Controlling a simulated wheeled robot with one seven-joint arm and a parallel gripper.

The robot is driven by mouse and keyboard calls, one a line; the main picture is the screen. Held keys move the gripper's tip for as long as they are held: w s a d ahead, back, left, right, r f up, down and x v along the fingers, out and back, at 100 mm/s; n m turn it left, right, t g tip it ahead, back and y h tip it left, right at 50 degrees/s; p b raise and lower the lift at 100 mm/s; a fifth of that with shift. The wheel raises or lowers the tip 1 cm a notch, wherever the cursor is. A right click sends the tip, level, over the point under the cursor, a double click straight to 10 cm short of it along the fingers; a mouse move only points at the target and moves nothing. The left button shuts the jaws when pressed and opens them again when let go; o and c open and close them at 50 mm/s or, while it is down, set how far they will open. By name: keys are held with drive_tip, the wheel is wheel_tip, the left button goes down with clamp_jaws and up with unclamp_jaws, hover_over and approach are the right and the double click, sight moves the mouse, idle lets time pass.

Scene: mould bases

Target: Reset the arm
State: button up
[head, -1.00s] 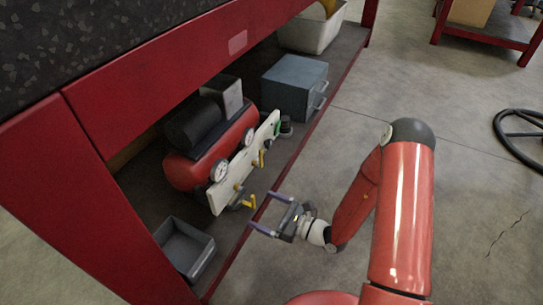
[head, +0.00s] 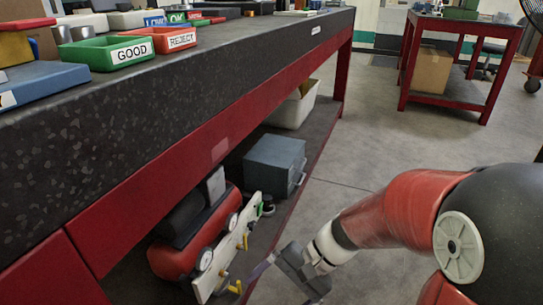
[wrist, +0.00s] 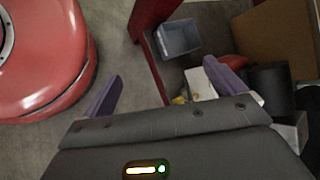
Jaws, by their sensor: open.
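My gripper (head: 286,277) is low in the head view, to the right of the workbench's lower shelf. It is open and empty. In the wrist view its two purple fingers (wrist: 165,88) stand wide apart with nothing between them. My red arm reaches in from the right of the head view. A red compressor (head: 178,250) with gauges and a pale panel with yellow valves (head: 228,262) sits on the lower shelf, to the left of the gripper and apart from it.
The dark workbench top (head: 200,85) carries a green GOOD bin (head: 112,52) and a red REJECT bin (head: 165,40). A grey metal box (head: 274,163) and a white tub (head: 292,108) stand on the shelf. Floor (head: 365,150) right of the bench is clear.

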drive_tip(key=s+d+r+n+t+h+p, duration=0.2)
drive_tip(key=d+r+t+h, duration=0.2)
drive_tip(key=d+r, duration=0.3)
drive_tip(key=s+d+r+n+t+h+p, duration=0.2)
drive_tip(key=d+r+t+h, duration=0.2)
drive_tip(key=d+r, duration=0.3)
wheel_tip(320, 180, up, 2)
drive_tip(key=shift+s+d+r+n+h, duration=0.15)
drive_tip(key=shift+s+r+n+h, duration=0.15)
drive_tip(key=shift+s, duration=0.1)
